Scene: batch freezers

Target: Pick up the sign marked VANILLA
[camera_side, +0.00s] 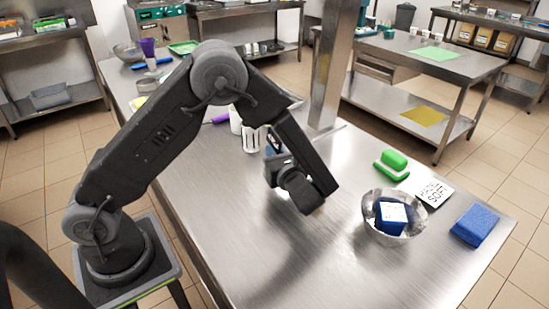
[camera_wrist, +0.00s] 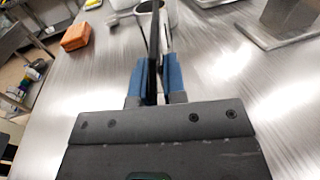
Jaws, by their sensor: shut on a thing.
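My gripper (camera_wrist: 154,68) shows in the wrist view with its blue-padded fingers close together. It is shut on a thin dark upright plate (camera_wrist: 154,35), seen nearly edge-on. The plate's face is turned away, so I cannot read any lettering or confirm that it is the VANILLA sign. In the side view, my gripper (camera_side: 272,149) is low over the steel table, mostly hidden behind my wrist, and the plate cannot be made out. A white card with black lettering (camera_side: 436,191) lies at the table's right; its words are not clearly legible.
A metal bowl (camera_side: 370,222) holds a blue block with a white label (camera_side: 393,214). A green brush-like item (camera_side: 391,165) and a blue sponge (camera_side: 474,225) lie nearby. White containers (camera_side: 252,139) stand behind my gripper, near a steel post (camera_side: 333,70). The table's front middle is clear.

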